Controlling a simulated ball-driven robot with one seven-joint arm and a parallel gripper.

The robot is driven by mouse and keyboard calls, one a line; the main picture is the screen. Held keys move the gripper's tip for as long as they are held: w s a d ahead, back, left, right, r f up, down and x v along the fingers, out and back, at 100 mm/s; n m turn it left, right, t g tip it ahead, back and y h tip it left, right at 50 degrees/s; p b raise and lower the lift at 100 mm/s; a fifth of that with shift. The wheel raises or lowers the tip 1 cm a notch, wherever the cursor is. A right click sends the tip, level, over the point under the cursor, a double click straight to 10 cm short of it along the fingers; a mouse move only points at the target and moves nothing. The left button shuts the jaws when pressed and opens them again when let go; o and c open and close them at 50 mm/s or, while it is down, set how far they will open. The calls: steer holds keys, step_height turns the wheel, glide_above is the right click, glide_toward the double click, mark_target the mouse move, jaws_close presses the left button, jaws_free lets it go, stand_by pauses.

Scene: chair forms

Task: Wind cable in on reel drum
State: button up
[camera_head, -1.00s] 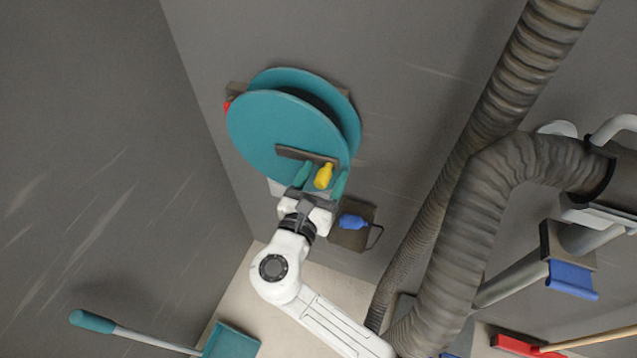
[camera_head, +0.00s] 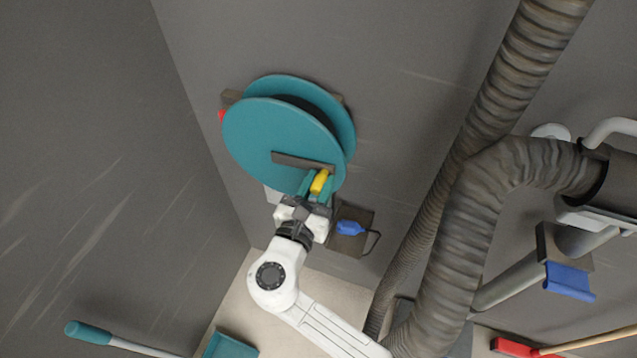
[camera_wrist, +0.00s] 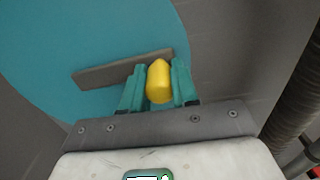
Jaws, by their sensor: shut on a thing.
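The teal reel drum (camera_head: 265,140) is mounted on the grey wall, with two round flanges and a dark gap between them. A dark crank bar (camera_head: 295,161) lies across its front flange. A yellow crank knob (camera_head: 319,183) stands at the bar's lower right end. My gripper (camera_head: 318,186) is shut on the yellow knob, one teal finger on each side. The wrist view shows the yellow knob (camera_wrist: 159,82) between the fingers, with the crank bar (camera_wrist: 115,72) just behind. No cable shows clearly in either view.
A blue handle (camera_head: 350,228) on a dark plate sits right of my gripper. Thick ribbed hoses (camera_head: 450,230) run down the right side. A teal dustpan (camera_head: 230,344) and a teal-gripped pole (camera_head: 90,331) are at the lower left. The left wall is bare.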

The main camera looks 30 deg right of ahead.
steer(key=o, duration=0.4)
steer(key=shift+o, duration=0.2)
steer(key=r+p, duration=0.3)
steer(key=w+r+p, duration=0.1)
steer(key=shift+a+r+p, duration=0.3)
steer(key=shift+a+r, duration=0.05)
steer(key=shift+a, duration=0.05)
steer(key=shift+w+f, duration=0.1)
